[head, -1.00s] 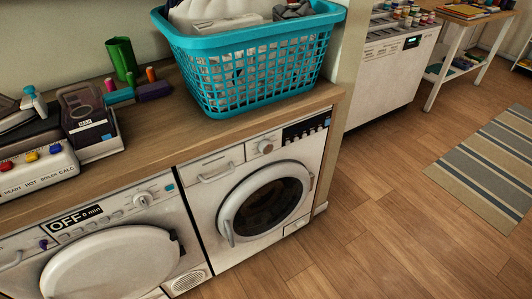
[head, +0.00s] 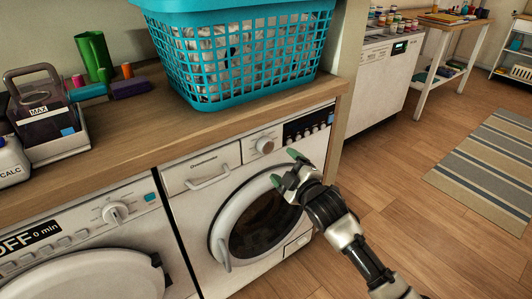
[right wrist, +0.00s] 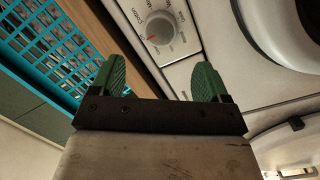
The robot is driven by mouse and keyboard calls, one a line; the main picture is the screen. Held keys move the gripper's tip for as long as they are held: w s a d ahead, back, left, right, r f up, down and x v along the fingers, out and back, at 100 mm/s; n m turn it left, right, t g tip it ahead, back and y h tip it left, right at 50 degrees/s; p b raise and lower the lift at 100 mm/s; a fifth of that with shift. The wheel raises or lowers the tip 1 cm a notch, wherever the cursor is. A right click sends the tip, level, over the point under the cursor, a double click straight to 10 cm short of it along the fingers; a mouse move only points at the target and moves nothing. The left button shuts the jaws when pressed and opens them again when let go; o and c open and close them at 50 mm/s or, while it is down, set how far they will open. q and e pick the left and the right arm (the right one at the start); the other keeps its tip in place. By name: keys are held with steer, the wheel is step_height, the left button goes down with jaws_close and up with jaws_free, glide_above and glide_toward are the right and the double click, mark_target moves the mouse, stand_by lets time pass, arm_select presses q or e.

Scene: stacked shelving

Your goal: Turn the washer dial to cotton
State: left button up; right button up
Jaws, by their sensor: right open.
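The washer (head: 204,166) is the white front-loader under the counter, right of another white machine. Its round dial (head: 264,146) is on the upper panel. In the right wrist view the dial (right wrist: 158,28) has a red mark on its lower left side, and a "Cotton" label is printed at its upper left. My right gripper (head: 286,168) is open and empty, in front of the washer, slightly below and right of the dial in the head view. In the wrist view its green fingertips (right wrist: 158,66) are apart below the dial, with no visible contact. My left gripper is not in view.
A teal laundry basket (head: 240,60) stands on the wooden counter (head: 125,160) above the washer. The round door (head: 222,220) with its handle is below the dial. Another machine (head: 90,262) with its own dial (head: 114,213) is at left. The floor at right is clear around a striped rug (head: 485,150).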

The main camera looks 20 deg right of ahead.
mark_target(268, 148)
steer(key=b+x, duration=0.1)
steer(key=x, duration=0.6)
steer(key=shift+w, duration=0.35)
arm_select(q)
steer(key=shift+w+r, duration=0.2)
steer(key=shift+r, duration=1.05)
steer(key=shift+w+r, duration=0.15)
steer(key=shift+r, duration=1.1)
arm_select(e)
steer(key=shift+w+a, duration=0.2)
steer(key=shift+w, duration=0.4)
steer(key=shift+c, duration=0.3)
steer(key=c, duration=0.9)
